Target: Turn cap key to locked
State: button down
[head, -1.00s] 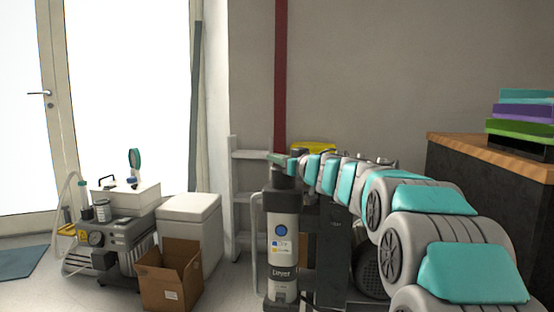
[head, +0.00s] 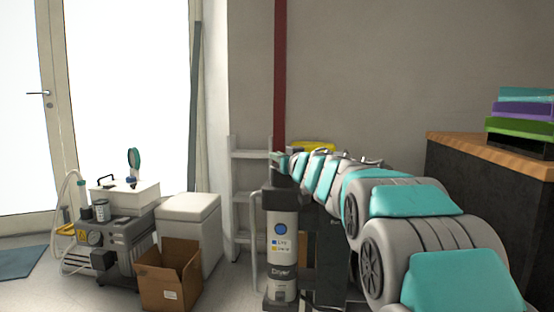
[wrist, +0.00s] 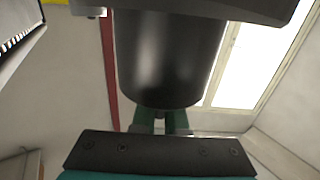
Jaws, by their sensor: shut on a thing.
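The dryer (head: 281,262) is a pale upright column with a blue round mark and a "Dryer" label. Its dark top (head: 282,198) stands under the end of my arm. My gripper (head: 279,161) is at this top, small and partly hidden by my arm links. In the wrist view, a smooth dark cylinder (wrist: 165,60) fills the upper middle. The teal fingers of my gripper (wrist: 161,122) are close together at its rounded end. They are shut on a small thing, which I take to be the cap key. The key's shape and angle are hidden.
A cardboard box (head: 170,278) and a white bin (head: 190,222) stand left of the dryer. A grey compressor unit (head: 115,240) is further left. A grey shelf frame (head: 234,190) and a red pipe (head: 281,75) are behind. A dark cabinet (head: 480,190) is at right.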

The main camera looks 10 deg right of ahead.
jog(key=m+h, duration=0.2)
jog(key=h, duration=0.1)
jog(key=m+h, duration=0.1)
jog(key=h, duration=0.1)
jog(key=shift+d+f+t+b, duration=0.15)
jog(key=shift+d+t+b, duration=0.15)
jog(key=shift+d+b, duration=0.1)
jog(key=m+h, duration=0.2)
jog(key=h, duration=0.1)
jog(key=d+m+g+h, duration=0.1)
jog(key=m+h, duration=0.1)
jog(key=h, duration=0.1)
jog(key=shift+d+m+h, duration=0.1)
jog(key=shift+m+h, duration=0.2)
jog(key=m+g+h, duration=0.1)
jog(key=m+g+h+p, duration=0.1)
jog(key=h, duration=0.1)
jog(key=shift+s+d+r, duration=0.15)
jog(key=shift+d+r, duration=0.05)
jog(key=shift+s+d+r+m+g+h+p, duration=0.1)
jog(key=shift+s+m+g+h+p, duration=0.05)
jog(key=shift+m+g+h+p, duration=0.75)
jog(key=shift+s+d+m+g+h+p, duration=0.1)
jog(key=shift+m+g+h+p, duration=0.25)
jog(key=shift+h+p, duration=0.2)
jog(key=shift+d, duration=0.1)
jog(key=c, duration=0.9)
grip_release()
jog(key=shift+f, duration=0.2)
jog(key=shift+c, duration=0.2)
